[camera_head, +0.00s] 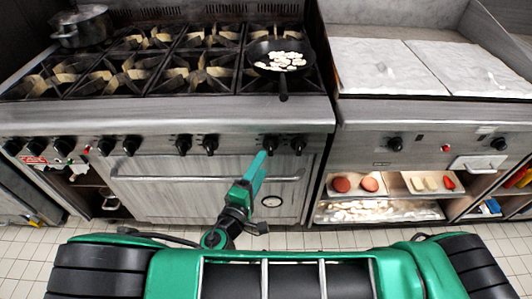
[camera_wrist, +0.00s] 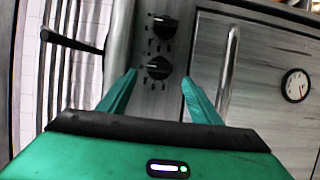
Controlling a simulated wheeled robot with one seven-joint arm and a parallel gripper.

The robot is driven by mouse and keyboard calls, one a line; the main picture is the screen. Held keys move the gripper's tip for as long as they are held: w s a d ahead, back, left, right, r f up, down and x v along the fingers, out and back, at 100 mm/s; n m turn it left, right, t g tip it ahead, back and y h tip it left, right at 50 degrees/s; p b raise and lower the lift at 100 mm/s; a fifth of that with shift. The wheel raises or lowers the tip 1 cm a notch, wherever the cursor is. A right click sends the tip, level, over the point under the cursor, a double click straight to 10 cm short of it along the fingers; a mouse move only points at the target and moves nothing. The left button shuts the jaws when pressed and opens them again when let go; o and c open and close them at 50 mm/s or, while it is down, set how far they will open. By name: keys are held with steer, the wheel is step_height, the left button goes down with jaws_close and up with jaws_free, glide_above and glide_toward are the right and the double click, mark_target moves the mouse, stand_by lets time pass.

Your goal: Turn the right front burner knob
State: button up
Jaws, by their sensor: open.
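A pair of black knobs sits at the right end of the stove's front panel. The left knob of the pair (camera_head: 270,143) is just beyond my gripper (camera_head: 263,158); the rightmost knob (camera_head: 298,144) is to its right. In the wrist view the nearer knob (camera_wrist: 158,68) lies between and just beyond the open fingertips of my gripper (camera_wrist: 157,78), with no clear contact. The farther knob (camera_wrist: 164,26) is above it. Nothing is held. Which of the two serves the right front burner is not marked legibly.
A black pan (camera_head: 268,70) with pale pieces sits on a right burner, its handle pointing at the front. A pot (camera_head: 82,27) stands at the back left. The oven door handle (camera_head: 205,178) runs below the knobs. A griddle unit (camera_head: 365,115) stands right.

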mark_target(269, 152)
steer(key=x, duration=0.7)
steer(key=shift+c, duration=0.2)
